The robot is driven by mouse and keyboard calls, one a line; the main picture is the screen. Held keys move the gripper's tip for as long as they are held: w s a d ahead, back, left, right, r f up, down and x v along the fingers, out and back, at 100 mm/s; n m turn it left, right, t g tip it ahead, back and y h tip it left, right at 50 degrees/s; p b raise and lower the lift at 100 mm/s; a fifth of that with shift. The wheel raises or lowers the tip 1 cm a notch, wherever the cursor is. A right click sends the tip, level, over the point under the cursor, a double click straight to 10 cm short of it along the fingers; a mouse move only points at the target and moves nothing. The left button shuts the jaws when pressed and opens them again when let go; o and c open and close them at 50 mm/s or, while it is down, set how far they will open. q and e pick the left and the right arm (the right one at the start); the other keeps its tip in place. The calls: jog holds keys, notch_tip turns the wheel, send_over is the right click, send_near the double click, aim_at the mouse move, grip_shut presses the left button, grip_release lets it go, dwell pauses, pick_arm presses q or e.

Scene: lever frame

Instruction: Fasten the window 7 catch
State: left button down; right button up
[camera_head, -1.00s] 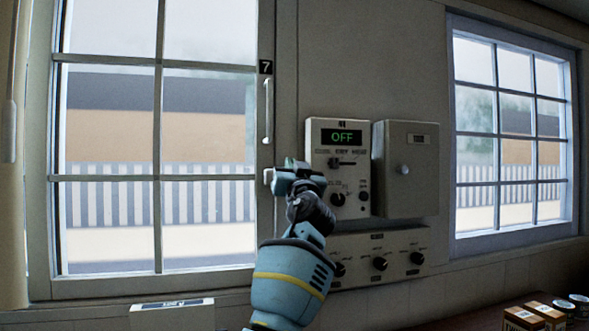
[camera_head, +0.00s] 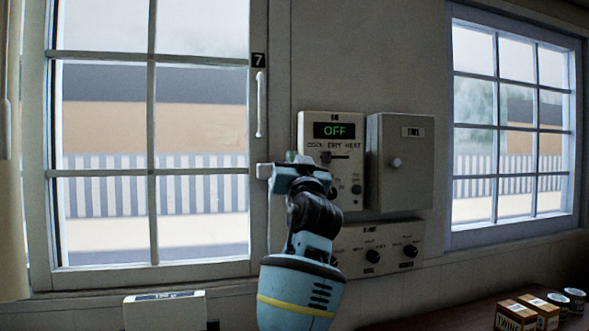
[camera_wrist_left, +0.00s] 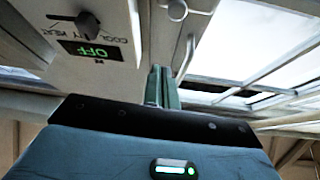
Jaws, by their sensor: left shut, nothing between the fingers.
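Window 7 (camera_head: 150,165) is the left window in the head view, with a black "7" label (camera_head: 258,60) on its right frame. A slim white vertical handle (camera_head: 260,104) is below the label; it also shows in the wrist view (camera_wrist_left: 185,57). A small pale catch (camera_head: 264,171) sits lower on the frame edge, and a round pale end, perhaps the same catch, shows at the top of the wrist view (camera_wrist_left: 177,10). My left gripper (camera_head: 298,163) is shut and empty, just right of the catch, hiding part of it. Contact cannot be told. My right gripper is not in view.
A control panel reading OFF (camera_head: 333,131) is right behind my gripper. A grey wall box (camera_head: 402,165) and a lower knob panel (camera_head: 385,248) adjoin it. Cartons (camera_head: 517,315) and tins stand at lower right. A second window (camera_head: 510,128) is at right.

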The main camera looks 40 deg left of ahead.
pick_arm(q)
jog(key=shift+s+d+f, duration=0.3)
jog(key=shift+s+d, duration=0.1)
jog(key=shift+s, duration=0.2)
jog(key=shift+s+d+f, duration=0.3)
jog(key=shift+s+d, duration=0.05)
jog(key=shift+s, duration=0.2)
